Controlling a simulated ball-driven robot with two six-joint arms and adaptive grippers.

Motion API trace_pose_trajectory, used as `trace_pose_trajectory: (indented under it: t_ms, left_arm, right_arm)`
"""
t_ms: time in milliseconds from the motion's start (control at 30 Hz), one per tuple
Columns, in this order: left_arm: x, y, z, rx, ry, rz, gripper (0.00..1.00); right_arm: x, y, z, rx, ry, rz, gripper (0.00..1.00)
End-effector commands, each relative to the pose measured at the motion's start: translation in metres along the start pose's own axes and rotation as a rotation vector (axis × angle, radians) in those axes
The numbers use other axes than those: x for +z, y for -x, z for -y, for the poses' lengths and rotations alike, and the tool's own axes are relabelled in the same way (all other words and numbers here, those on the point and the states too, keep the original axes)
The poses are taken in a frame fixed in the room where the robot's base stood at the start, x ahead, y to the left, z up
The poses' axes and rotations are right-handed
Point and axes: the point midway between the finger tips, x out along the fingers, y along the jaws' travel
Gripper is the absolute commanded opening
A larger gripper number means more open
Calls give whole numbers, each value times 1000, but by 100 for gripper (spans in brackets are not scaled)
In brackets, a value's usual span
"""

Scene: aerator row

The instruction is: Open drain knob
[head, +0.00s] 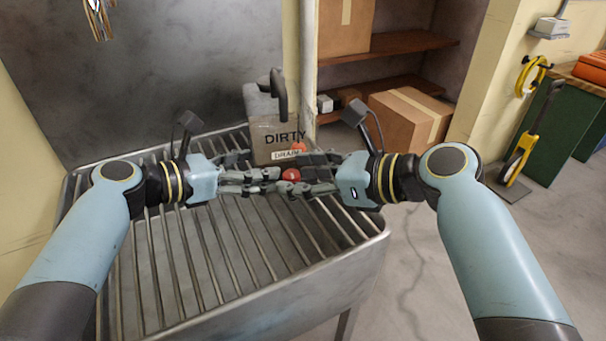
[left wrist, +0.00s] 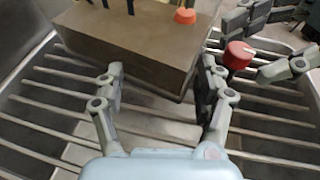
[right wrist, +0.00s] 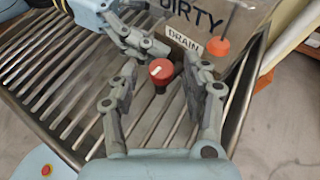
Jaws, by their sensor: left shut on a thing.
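A grey-brown container (head: 270,137) marked "DIRTY" and "DRAIN" stands on the slatted metal rack. A round red knob (head: 291,175) with a white mark sits low at its front, below the "DRAIN" label; its joint to the container is hidden. My left gripper (head: 262,173) is shut on the container; its two fingers show at the container's lower part in the left wrist view (left wrist: 162,75). My right gripper (head: 305,172) is open. In the right wrist view the red knob (right wrist: 161,71) lies between its fingertips (right wrist: 163,68), with gaps on both sides.
An orange part (right wrist: 218,46) sits close by the "DRAIN" label. A black hooked handle (head: 279,92) rises from the container. The slatted rack (head: 190,270) has free room in front. Shelves with cardboard boxes (head: 410,117) stand behind to the right.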

Motion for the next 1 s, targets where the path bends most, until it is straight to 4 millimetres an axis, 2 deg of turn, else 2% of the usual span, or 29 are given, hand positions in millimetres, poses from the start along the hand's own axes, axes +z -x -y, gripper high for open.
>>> trace_pose_trajectory:
  t_ms: [33,333,667,1000]
  left_arm:
    - [2,-1,0,0,1,3,54]
    - [2,-1,0,0,1,3,54]
    - [2,-1,0,1,1,3,54]
    - [2,-1,0,1,1,4,54]
  right_arm:
    - [0,0,0,0,0,0,40]
    - [0,0,-1,2,-1,0,1]
    - [-1,0,0,44,13,-1,0]
    - [0,-1,5,237,92,-1,0]
